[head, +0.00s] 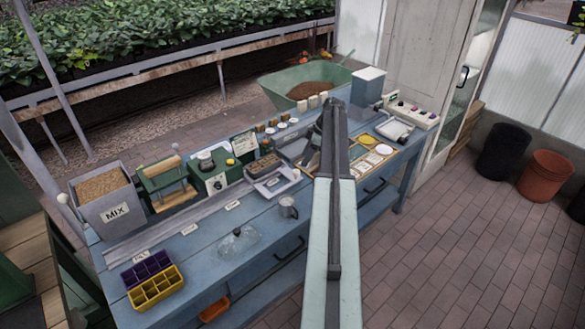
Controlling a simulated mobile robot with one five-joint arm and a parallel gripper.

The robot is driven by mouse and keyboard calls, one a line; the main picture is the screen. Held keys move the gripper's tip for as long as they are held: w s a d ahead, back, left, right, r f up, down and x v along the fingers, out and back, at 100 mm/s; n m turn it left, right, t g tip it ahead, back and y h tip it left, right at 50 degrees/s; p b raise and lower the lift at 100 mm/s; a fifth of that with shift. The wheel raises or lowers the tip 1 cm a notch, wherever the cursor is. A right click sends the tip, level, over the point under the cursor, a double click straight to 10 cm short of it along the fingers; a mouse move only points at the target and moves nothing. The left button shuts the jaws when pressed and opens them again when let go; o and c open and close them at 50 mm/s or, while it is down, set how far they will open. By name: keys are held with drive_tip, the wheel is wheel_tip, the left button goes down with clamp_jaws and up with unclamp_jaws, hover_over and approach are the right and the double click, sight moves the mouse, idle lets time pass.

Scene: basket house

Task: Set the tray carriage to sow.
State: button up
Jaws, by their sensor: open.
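The tray carriage (273,180) appears to be the light grey platform on the blue bench, with a dark brown-filled tray (263,164) at its back edge. It sits at the grey rail (190,217) that runs along the bench. Small white labels lie along the rail; the leftmost (140,253) seems to read FILL, and the others, such as one (232,205) left of the carriage, are too small to read. My gripper (331,104) is at the far end of my arm, right of and beyond the carriage, apart from it. Its fingers are hard to make out. My arm hides part of the bench.
A grey MIX bin (117,213), a green roller press (166,184) and a green machine (211,177) line the bench's back. A clear dome (238,240), a metal cup (288,207) and purple and yellow trays (156,290) stand in front. The tiled floor at right is open.

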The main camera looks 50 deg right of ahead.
sight(297, 171)
drive_tip(key=b+x, duration=0.7)
drive_tip(key=x, duration=0.1)
drive_tip(key=shift+w+a, duration=0.1)
drive_tip(key=shift+w, duration=0.1)
drive_tip(key=shift+r, duration=0.1)
clamp_jaws()
idle(0.9)
